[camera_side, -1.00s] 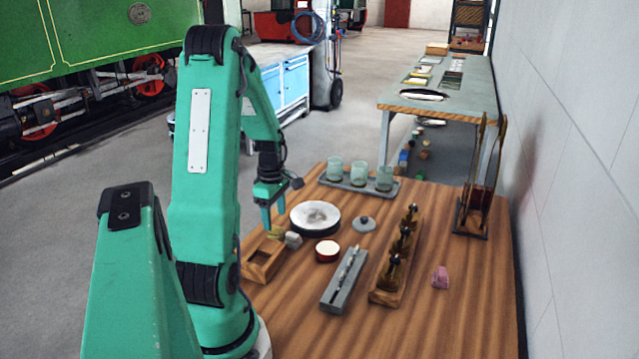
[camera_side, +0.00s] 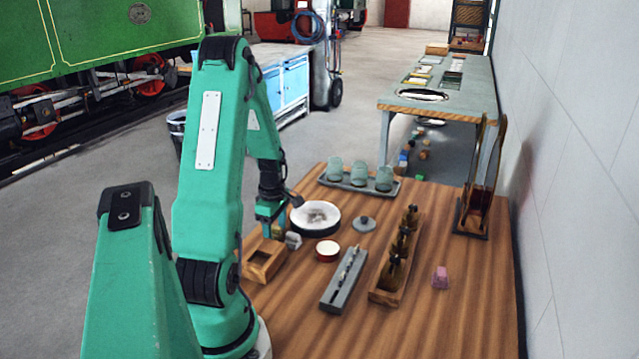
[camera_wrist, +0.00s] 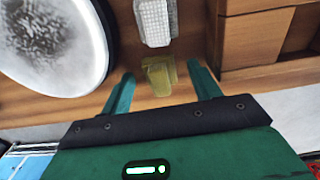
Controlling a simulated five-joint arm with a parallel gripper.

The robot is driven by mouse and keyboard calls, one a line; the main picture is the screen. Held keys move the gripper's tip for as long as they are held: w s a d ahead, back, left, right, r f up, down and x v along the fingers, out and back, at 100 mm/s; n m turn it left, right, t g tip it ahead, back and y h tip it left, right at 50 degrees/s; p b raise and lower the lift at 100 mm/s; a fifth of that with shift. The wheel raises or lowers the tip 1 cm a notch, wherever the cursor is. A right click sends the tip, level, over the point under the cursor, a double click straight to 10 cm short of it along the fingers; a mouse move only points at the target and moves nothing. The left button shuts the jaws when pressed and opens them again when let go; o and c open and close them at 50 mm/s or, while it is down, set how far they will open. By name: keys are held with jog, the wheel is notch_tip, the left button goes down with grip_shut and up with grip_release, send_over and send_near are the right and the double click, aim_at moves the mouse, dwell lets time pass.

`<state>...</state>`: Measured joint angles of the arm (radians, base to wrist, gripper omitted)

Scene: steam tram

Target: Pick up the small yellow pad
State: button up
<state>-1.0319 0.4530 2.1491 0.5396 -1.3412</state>
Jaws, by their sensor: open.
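The small yellow pad (camera_wrist: 158,75) lies on the wooden table in the wrist view, in front of and between the open fingers of my gripper (camera_wrist: 158,88). Neither finger appears to touch it. In the side view my gripper (camera_side: 272,228) is low over the table's left edge, by the wooden box and the round dish. There the gripper mostly hides the pad.
A pale grey block (camera_wrist: 152,22) lies just beyond the pad; it also shows in the side view (camera_side: 293,240). An open wooden box (camera_side: 265,262) and a round white dish (camera_side: 315,217) flank the spot. A red round tin (camera_side: 327,250) is nearby.

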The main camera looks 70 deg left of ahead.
aim_at(276, 227)
jog(key=shift+c, duration=0.2)
jog(key=c, duration=1)
jog(key=shift+r, duration=0.2)
jog(key=shift+r, duration=0.9)
notch_tip(276, 227, up, 2)
jog(key=shift+w+r, duration=0.1)
jog(key=shift+r, duration=0.05)
jog(key=w+d+r, duration=0.1)
jog(key=d+r, duration=0.1)
jog(key=d, duration=0.1)
jog(key=w+d+r, duration=0.2)
jog(key=d, duration=0.2)
jog(key=w+d+r, duration=0.2)
jog(key=d, duration=0.1)
jog(key=shift+w+d+r, duration=0.15)
jog(key=shift+r, duration=0.15)
